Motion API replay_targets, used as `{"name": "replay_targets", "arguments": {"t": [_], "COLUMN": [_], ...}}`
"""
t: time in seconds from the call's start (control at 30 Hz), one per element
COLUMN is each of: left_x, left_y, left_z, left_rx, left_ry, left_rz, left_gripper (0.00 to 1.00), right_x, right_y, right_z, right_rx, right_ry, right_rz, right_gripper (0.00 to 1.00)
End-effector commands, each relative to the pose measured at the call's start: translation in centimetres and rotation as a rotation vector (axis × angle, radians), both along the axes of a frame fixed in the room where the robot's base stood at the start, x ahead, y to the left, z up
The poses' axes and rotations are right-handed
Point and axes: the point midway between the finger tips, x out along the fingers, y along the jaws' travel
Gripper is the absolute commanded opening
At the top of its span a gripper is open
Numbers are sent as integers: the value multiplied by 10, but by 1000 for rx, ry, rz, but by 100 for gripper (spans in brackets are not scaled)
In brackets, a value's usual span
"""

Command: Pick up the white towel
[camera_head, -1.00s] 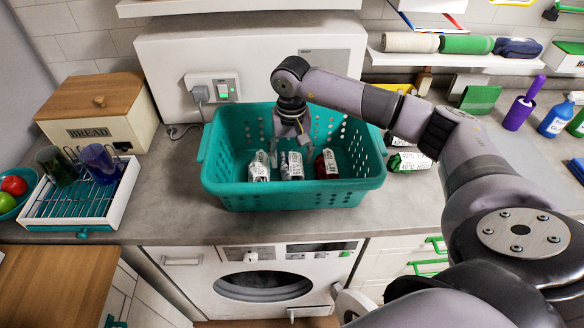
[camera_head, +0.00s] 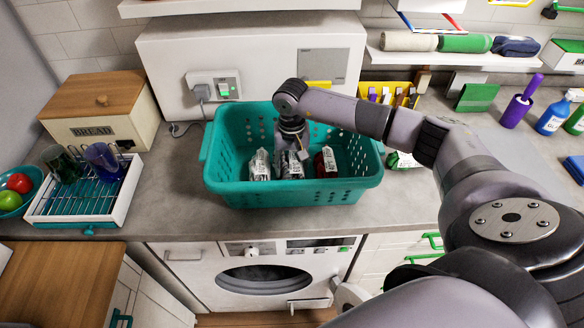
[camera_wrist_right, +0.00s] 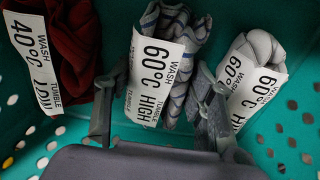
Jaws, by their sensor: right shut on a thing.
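Three rolled cloths with white wash labels lie in the teal basket (camera_head: 345,184). The plain white towel (camera_head: 259,166) is on the left in the head view and at the right in the wrist view (camera_wrist_right: 261,48). The dark red cloth (camera_head: 326,164) is on the right. My right gripper (camera_head: 292,150) reaches down into the basket. In the wrist view its fingers (camera_wrist_right: 157,95) are on both sides of the checked cloth, shut on it, with the white towel beside one finger. My left gripper is out of view.
The basket's perforated walls surround the gripper closely. A bread box (camera_head: 102,112) and a dish rack (camera_head: 85,190) with cups stand at the left.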

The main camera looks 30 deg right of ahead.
Motion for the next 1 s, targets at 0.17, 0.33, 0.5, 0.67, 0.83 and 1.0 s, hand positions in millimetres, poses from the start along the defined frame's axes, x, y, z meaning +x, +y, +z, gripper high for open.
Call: {"name": "replay_targets", "arguments": {"t": [0.17, 0.33, 0.5, 0.67, 0.83, 1.0], "left_x": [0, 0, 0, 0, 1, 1], "left_y": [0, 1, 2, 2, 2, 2], "left_z": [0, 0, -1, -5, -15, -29], "left_rx": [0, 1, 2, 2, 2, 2], "left_ry": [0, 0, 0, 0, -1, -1], "left_rz": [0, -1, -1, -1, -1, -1], "left_gripper": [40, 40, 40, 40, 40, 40], "right_x": [0, 0, 0, 1, 2, 2], "right_y": [0, 0, 0, 0, 0, -1], "right_z": [0, 0, 2, 13, 43, 91], "right_rx": [0, 0, 0, 1, 0, 0], "right_ry": [0, 0, -1, -4, -7, -10], "right_rz": [0, 0, 0, -1, 0, 1], "right_gripper": [23, 20, 20, 20, 20, 20]}}
